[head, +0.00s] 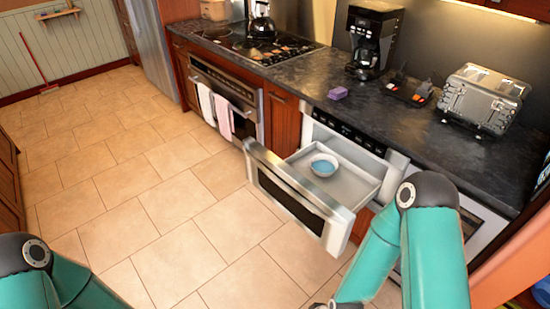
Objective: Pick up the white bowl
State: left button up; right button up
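The white bowl (323,165) sits upright inside the pulled-out microwave drawer (349,190), towards the back left of its tray. The inside of the bowl looks light blue. The drawer's front panel (290,192) stands out from the counter. My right arm's teal links stand in front of the drawer's right side, bending down past the bottom edge of the view. My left arm shows only in the bottom left corner. Neither gripper's fingers can be seen, and nothing touches the bowl.
A purple sponge-like block (338,93), a coffee maker (372,40) and a toaster (484,97) stand on the dark counter (420,125). A kettle (262,22) is on the stove. Towels (222,116) hang on the oven handle. The tiled floor (170,205) in front is clear.

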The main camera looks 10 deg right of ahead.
aim_at(322, 165)
jog(key=u, duration=0.15)
jog(key=i, duration=1.5)
jog(key=z, duration=0.85)
jog(key=k, duration=0.7)
jog(key=z, duration=0.25)
jog(key=i, duration=0.75)
jog(key=u, duration=0.1)
